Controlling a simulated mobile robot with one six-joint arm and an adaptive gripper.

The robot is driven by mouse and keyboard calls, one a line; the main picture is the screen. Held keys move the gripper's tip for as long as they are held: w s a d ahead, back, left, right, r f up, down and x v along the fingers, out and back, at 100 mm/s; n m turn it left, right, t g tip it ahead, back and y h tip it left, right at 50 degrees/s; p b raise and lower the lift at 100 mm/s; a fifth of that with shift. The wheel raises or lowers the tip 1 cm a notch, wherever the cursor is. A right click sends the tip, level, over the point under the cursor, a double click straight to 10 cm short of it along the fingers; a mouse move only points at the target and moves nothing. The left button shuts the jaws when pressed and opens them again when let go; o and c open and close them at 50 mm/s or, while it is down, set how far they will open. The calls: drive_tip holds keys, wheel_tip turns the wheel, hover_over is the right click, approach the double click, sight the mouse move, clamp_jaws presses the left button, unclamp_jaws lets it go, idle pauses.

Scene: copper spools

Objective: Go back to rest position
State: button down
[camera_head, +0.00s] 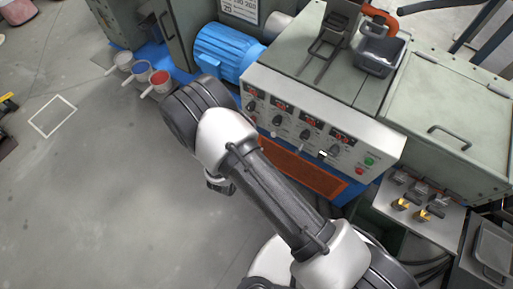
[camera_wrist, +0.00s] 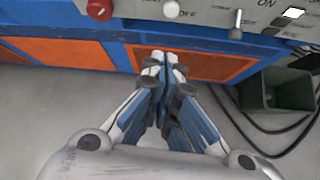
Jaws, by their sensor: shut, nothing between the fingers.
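My gripper (camera_wrist: 165,62) shows in the wrist view, with its fingers together and nothing between them. It points toward the blue and orange front of the machine, below the control panel. In the head view my arm folds across the middle, in front of the machine, and the gripper's fingers are hidden there. Copper-coloured spools (camera_head: 402,204) sit on a small light shelf (camera_head: 440,225) at the right.
The control panel (camera_head: 318,135) with knobs and displays is close to my arm. A blue motor (camera_head: 226,52), a grey bin (camera_head: 378,60) and several small pots (camera_head: 160,80) stand around. A green box (camera_wrist: 278,92) and black cables lie right of my gripper. Open floor (camera_head: 100,190) is at left.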

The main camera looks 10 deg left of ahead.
drive_tip(key=w+d+r+m+h, duration=0.2)
drive_tip(key=w+d+r+m, duration=0.15)
drive_tip(key=r, duration=0.45)
drive_tip(key=w+d+r+m+h, duration=0.1)
drive_tip(key=w+d+r+m, duration=0.25)
drive_tip(key=r, duration=0.45)
drive_tip(key=s+d+r+m+g+h, duration=0.25)
drive_tip(key=d+r+m, duration=0.45)
drive_tip(key=d+r, duration=0.4)
drive_tip(key=s+d+r+m+g+y, duration=0.3)
drive_tip(key=s+d+r+m+g, duration=0.1)
drive_tip(key=s+d+r+m, duration=0.6)
drive_tip(key=s+a+r+m+t+y, duration=0.1)
drive_tip(key=s+a+r+m+y, duration=0.1)
drive_tip(key=s+r+m, duration=0.1)
drive_tip(key=s+a+r+m+t+y, duration=0.1)
drive_tip(key=s+a+r+m+y, duration=0.1)
drive_tip(key=s+r, duration=0.3)
drive_tip(key=s+m+y, duration=0.1)
drive_tip(key=s, duration=0.2)
drive_tip(key=shift+s, duration=0.3)
